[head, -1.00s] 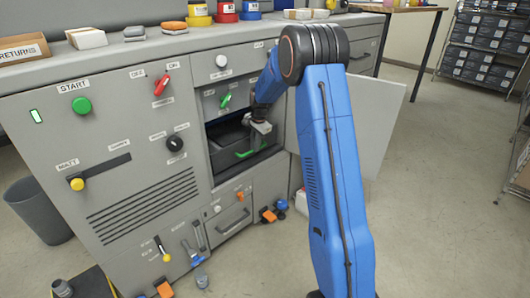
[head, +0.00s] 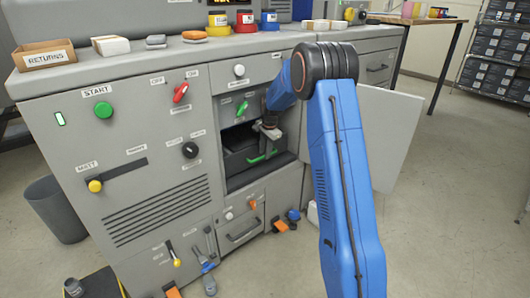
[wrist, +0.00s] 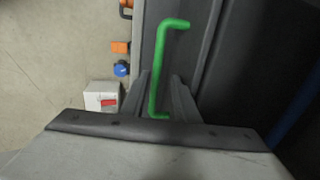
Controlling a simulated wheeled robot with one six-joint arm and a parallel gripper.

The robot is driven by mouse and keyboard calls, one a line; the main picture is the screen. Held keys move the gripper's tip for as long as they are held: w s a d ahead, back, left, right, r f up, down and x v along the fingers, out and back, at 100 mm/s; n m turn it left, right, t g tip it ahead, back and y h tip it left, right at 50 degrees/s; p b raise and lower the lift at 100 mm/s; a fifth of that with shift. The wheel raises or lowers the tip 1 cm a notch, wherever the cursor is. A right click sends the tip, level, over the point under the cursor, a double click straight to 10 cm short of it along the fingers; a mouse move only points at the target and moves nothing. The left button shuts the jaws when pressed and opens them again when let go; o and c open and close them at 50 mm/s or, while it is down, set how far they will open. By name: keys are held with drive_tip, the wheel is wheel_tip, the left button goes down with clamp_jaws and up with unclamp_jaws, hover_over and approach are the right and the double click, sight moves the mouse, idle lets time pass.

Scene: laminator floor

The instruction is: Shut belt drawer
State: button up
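A dark drawer (head: 240,160) with a green bar handle (head: 262,157) sits in the open bay of the grey machine; I take it as the belt drawer. How far it stands out is hard to tell. My gripper (head: 268,136) points down just above the handle. In the wrist view the green handle (wrist: 158,75) runs up the picture, its near end between the two fingers of my gripper (wrist: 163,90). The fingers stand apart, with a gap beside the handle. Whether a finger touches it cannot be told.
A pale door panel (head: 385,140) stands open to the right of the bay. Below is a smaller grey drawer (head: 240,230). Orange and blue parts (head: 283,222) and a white box (wrist: 102,97) are near the machine's foot. The floor to the right is clear.

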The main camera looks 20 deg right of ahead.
drive_tip(key=s+d, duration=0.3)
drive_tip(key=s, duration=0.6)
drive_tip(key=s+d, duration=0.3)
drive_tip(key=s, duration=0.6)
drive_tip(key=s+a+r+n, duration=0.1)
drive_tip(key=s+r, duration=0.2)
drive_tip(key=r, duration=0.6)
drive_tip(key=s+a+r, duration=0.2)
drive_tip(key=s+r, duration=0.1)
drive_tip(key=r, duration=0.7)
drive_tip(key=shift+s+n, duration=0.35)
drive_tip(key=shift+n, duration=0.05)
drive_tip(key=w+d+f+m, duration=0.1)
drive_tip(key=w+f, duration=0.1)
drive_tip(key=f, duration=0.7)
drive_tip(key=w+d+f, duration=0.1)
drive_tip(key=w+f, duration=0.2)
drive_tip(key=f, duration=0.7)
drive_tip(key=shift+w+m, duration=0.35)
drive_tip(key=shift+m, duration=0.05)
